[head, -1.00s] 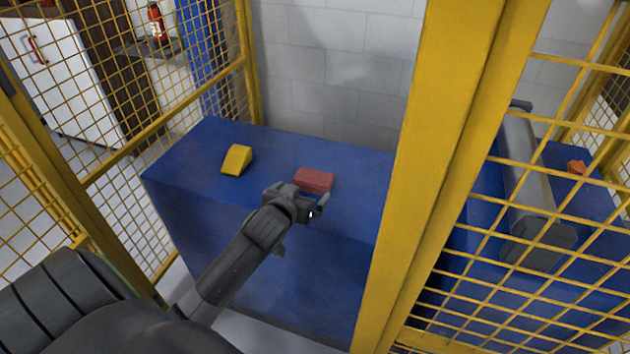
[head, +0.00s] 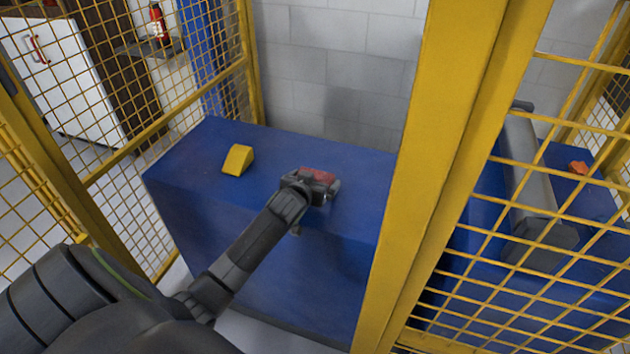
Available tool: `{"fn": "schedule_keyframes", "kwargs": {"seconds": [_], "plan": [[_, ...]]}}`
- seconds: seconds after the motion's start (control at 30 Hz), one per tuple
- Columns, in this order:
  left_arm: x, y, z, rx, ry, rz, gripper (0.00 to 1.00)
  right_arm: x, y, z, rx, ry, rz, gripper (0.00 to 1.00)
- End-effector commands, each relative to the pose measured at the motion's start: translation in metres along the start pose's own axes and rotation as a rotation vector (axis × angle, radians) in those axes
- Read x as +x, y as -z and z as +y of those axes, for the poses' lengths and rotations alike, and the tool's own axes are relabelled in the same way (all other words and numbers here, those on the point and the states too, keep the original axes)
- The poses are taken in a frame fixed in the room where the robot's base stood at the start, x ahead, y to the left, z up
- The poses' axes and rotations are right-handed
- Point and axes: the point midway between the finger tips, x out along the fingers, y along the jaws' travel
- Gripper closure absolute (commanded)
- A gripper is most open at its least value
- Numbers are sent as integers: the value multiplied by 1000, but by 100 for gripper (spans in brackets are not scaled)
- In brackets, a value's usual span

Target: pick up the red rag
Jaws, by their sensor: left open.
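The red rag (head: 318,175) is a small red block-like piece lying on the blue table (head: 275,160), near the middle of its top. My left gripper (head: 318,183) is open and right at the rag, covering its near side. Its fingers look to lie around or just over the rag; I cannot tell whether they touch it. My right gripper is not in view.
A yellow wedge-shaped piece (head: 238,159) lies on the table to the left. A thick yellow post (head: 440,150) and mesh fence stand close on the right. Behind the mesh lie a grey roller (head: 528,180) and an orange piece (head: 579,168). A grey wall is behind the table.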

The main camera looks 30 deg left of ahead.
Motion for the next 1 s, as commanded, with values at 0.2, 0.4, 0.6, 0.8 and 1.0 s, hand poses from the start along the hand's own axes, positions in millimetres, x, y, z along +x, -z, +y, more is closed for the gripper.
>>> {"fn": "schedule_keyframes", "kwargs": {"seconds": [0.2, 0.4, 0.6, 0.8, 1.0], "plan": [[0, 0, 0, 0, 0, 0, 0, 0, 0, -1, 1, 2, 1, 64], [0, 0, 0, -1, 0, -1, 26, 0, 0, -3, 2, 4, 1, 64], [0, 0, 0, -1, 0, 0, 31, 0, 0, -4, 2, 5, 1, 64], [-5, 14, 0, 0, -1, 3, 31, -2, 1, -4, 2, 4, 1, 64], [-21, 52, 0, 1, -2, 6, 31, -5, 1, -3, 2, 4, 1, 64]]}}
